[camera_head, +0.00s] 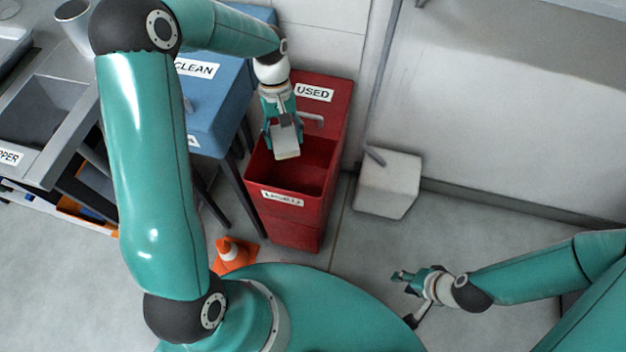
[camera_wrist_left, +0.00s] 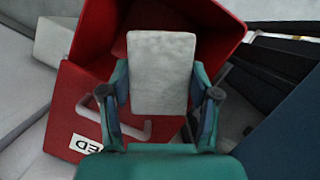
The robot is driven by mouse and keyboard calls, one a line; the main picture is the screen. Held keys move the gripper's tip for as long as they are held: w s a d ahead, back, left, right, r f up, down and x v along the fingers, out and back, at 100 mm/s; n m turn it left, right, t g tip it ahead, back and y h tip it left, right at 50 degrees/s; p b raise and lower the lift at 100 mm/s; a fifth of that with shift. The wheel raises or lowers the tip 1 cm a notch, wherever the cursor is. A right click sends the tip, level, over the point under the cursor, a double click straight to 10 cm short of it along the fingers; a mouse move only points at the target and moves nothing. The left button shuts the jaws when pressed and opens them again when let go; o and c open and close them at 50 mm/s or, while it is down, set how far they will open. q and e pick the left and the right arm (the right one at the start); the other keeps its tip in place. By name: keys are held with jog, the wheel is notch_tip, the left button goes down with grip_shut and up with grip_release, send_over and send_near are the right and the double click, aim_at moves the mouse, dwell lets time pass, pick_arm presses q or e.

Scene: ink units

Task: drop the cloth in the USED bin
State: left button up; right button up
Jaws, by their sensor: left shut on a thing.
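The cloth (camera_head: 287,147) is a small pale, folded rectangle. My left gripper (camera_head: 284,130) is shut on it and holds it over the open mouth of the red USED bin (camera_head: 283,198). In the left wrist view the cloth (camera_wrist_left: 161,72) sits between the two fingers of my left gripper (camera_wrist_left: 160,100), with the red bin (camera_wrist_left: 100,20) around and behind it. The bin's inside looks dark and its floor is hard to make out. My right gripper (camera_head: 412,281) is low at the right, away from the bin; its finger state is unclear.
A blue CLEAN bin (camera_head: 215,110) stands left of the red bin. A pale box (camera_head: 388,183) stands on the floor to its right, by the wall. An orange cone (camera_head: 234,254) is on the floor in front. A sink (camera_head: 50,110) is at the far left.

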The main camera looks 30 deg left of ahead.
pick_arm(q)
notch_tip(320, 180, down, 5)
jog(key=b, duration=0.3)
jog(key=o, duration=1.3)
jog(key=shift+r, duration=0.15)
jog(key=v, duration=1.1)
jog(key=shift+w+a+r, duration=0.1)
jog(key=shift+a+r, duration=0.05)
jog(key=shift+r, duration=0.2)
